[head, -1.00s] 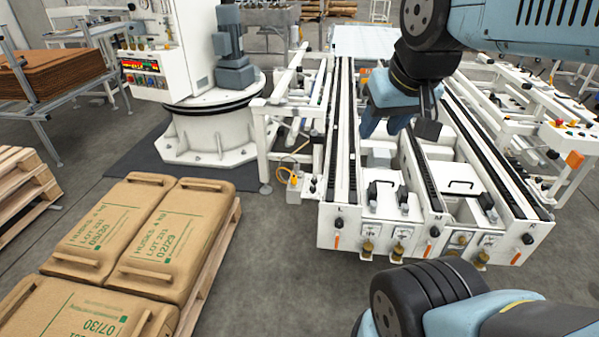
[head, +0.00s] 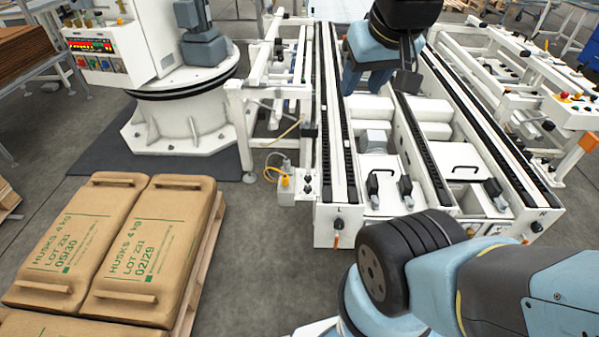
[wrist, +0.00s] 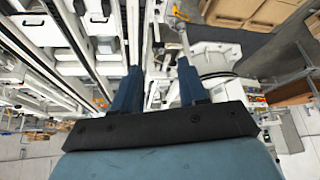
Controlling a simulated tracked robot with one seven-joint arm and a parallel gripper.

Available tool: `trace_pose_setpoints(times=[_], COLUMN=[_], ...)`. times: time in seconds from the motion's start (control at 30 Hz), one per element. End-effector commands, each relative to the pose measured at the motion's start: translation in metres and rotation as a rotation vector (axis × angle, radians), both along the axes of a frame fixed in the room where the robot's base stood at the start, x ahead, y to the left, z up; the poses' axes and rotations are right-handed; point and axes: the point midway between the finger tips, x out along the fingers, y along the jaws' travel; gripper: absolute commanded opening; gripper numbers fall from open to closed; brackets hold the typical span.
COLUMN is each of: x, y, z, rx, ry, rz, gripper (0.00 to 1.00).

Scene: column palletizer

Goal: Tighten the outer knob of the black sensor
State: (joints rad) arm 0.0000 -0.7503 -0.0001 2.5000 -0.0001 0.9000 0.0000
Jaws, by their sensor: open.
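My gripper (head: 367,78) hangs over the conveyor frame in the head view, its blue fingers pointing down. In the wrist view my gripper (wrist: 158,84) has its two blue fingers apart with nothing between them. A small black part (head: 309,131) is on the outer side of the conveyor's left rail, well below and left of my gripper. I cannot tell whether it is the black sensor. Black knobs show on the conveyor's front face, one by the L mark (head: 339,224) and one by the R mark (head: 536,227). My gripper touches none of these.
The white conveyor (head: 325,232) has long dark rails. A small box with a yellow plug (head: 285,181) and cable stands at its left. A white palletizer column (head: 190,115) and stacked brown sacks (head: 150,245) are further left.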

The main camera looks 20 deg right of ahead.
Motion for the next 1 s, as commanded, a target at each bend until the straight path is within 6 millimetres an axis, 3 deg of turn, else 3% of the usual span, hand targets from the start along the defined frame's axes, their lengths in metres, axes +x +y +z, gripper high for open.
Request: trace_pose_setpoints(times=[0.1, 0.27, 0.37, 0.67, 1.0], x=[0.000, 0.006, 0.019, 0.084, 0.157], y=[0.000, -0.001, -0.003, -0.013, -0.023], z=[0.000, -0.001, -0.005, -0.036, -0.092], rx=[0.000, -0.020, -0.065, -0.271, -0.444], ry=[0.000, 0.011, 0.033, 0.149, 0.287], rz=[0.000, 0.016, 0.052, 0.281, 0.611], gripper=[0.44, 0.59, 0.59, 0.59, 0.59])
